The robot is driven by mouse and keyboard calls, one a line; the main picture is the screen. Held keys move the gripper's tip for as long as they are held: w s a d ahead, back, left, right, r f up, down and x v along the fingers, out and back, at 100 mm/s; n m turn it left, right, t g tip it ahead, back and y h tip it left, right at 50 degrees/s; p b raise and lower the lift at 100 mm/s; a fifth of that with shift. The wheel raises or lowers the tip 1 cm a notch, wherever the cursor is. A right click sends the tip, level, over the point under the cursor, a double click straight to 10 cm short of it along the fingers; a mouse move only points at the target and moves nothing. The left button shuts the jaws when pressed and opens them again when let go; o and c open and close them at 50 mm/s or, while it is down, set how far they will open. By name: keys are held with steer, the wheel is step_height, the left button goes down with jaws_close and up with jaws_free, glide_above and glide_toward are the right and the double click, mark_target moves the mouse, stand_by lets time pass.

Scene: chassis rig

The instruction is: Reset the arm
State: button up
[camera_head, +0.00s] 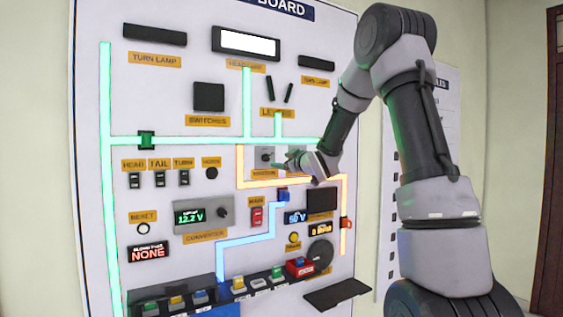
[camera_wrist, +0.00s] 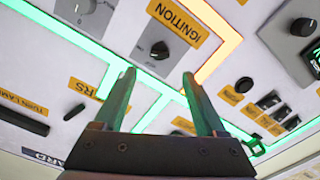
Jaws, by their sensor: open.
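My gripper (camera_head: 281,163) is at the end of my raised arm, in front of the middle of the upright white board (camera_head: 90,130). In the wrist view my gripper (camera_wrist: 159,74) is open, with two green-lit fingers apart and nothing between them. The ignition knob (camera_wrist: 160,50), dark on a grey plate, lies just beyond the fingertips. Its label (camera_wrist: 180,28) reads IGNITION. In the head view the ignition knob (camera_head: 267,157) sits just left of the fingertips. I cannot tell whether the fingers touch the board.
Levers (camera_head: 279,91) stick out above my gripper. A converter panel (camera_head: 203,214), a red main switch (camera_head: 257,216) and a round dark disc (camera_head: 320,252) are lower on the board. A ledge with coloured blocks (camera_head: 239,284) runs along the bottom. A door (camera_head: 552,200) is far right.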

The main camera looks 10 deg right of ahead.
steer(key=s+d+m+g+h, duration=0.2)
steer(key=s+m, duration=0.2)
steer(key=s, duration=0.5)
steer(key=s+d+r+m+g+h, duration=0.1)
steer(key=s+d+m+g+h, duration=0.15)
steer(key=s, duration=0.75)
steer(key=s+d+m+g+h, duration=0.15)
steer(key=s+m, duration=0.25)
steer(key=s, duration=0.5)
steer(key=s+a+f+m+g+y, duration=0.1)
steer(key=s+f+g, duration=0.1)
steer(key=s, duration=0.5)
steer(key=s+a+f+m+g+y, duration=0.1)
steer(key=s+a+f+m+g, duration=0.1)
steer(key=s, duration=0.6)
steer(key=shift+a+y, duration=0.3)
